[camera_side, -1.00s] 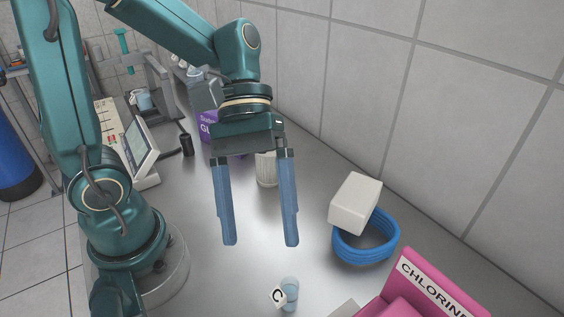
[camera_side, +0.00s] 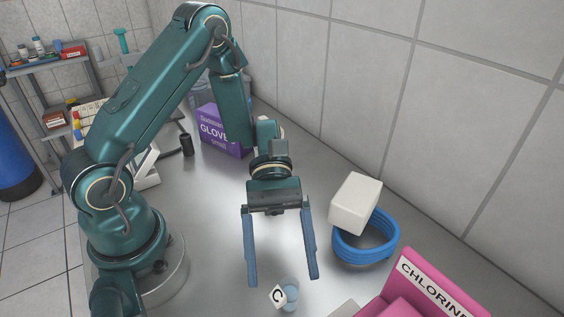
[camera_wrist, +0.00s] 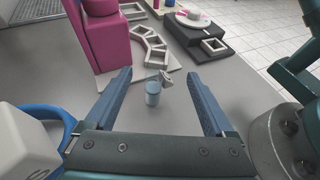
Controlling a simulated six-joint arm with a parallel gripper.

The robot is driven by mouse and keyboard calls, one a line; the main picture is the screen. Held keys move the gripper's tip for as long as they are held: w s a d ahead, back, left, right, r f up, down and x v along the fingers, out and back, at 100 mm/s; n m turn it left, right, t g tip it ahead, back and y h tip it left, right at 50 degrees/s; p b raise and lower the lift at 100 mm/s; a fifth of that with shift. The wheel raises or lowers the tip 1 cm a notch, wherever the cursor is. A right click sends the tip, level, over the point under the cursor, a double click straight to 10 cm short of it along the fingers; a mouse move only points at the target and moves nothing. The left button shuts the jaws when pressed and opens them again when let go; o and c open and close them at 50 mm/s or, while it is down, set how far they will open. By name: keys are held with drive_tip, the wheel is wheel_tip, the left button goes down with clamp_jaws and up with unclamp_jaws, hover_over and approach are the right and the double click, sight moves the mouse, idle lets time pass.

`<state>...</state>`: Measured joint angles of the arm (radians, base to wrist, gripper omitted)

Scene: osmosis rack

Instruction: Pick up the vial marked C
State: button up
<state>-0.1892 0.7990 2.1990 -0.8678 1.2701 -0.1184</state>
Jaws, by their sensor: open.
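The vial marked C (camera_side: 290,293) stands on the metal bench near the bottom of the side view. It is small and clear with bluish contents, and a white tag with a black C (camera_side: 278,297) is at its left side. My gripper (camera_side: 283,282) is open and empty, with its two long blue fingers pointing down above and around the vial's place in the picture. In the wrist view the vial (camera_wrist: 152,94) shows between the open fingers of my gripper (camera_wrist: 160,77), apart from both. The tag there is seen nearly edge-on.
A white block (camera_side: 355,203) rests on a coiled blue tube (camera_side: 366,246) to the right. A pink chlorine box (camera_side: 428,290) stands at the lower right. A purple glove box (camera_side: 222,131) is at the back. Grey frame pieces (camera_wrist: 150,48) lie beyond the vial.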

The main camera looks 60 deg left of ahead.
sight(284, 296)
drive_tip(key=shift+f, duration=0.6)
wheel_tip(284, 296, down, 2)
drive_tip(key=shift+f, duration=0.15)
drive_tip(key=shift+x, duration=1.45)
clamp_jaws()
